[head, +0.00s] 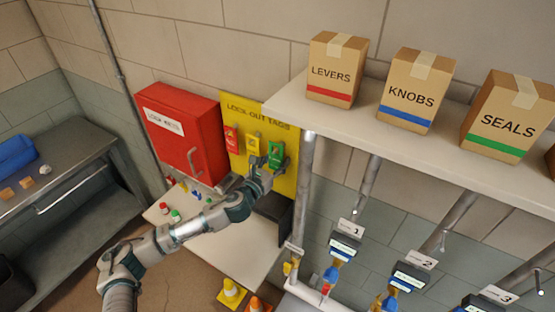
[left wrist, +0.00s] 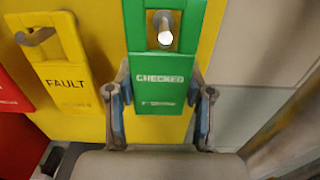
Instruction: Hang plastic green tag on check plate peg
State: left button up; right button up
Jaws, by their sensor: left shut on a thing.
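The green tag (head: 276,153) hangs at the right of the yellow lock-out tags board (head: 232,103). In the left wrist view the green tag (left wrist: 164,62) reads CHECKED, and a peg (left wrist: 165,32) shows through the hole at its top. My left gripper (head: 267,170) is at the tag's lower part. In the left wrist view its fingers (left wrist: 160,98) stand at the tag's two side edges, shut on it. I cannot tell which peg is the check plate peg. My right gripper is not in view.
A yellow FAULT tag (left wrist: 64,75) and a red tag (head: 231,139) hang left of the green one. A red cabinet (head: 185,130) stands beside the board. A shelf (head: 345,119) with boxes juts out at right, above numbered valve pipes. A white table (head: 240,258) lies below.

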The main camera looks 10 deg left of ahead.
pick_arm(q)
jog(key=p+v, duration=0.2)
jog(key=v, duration=0.5)
dwell(0.7)
dwell(1.3)
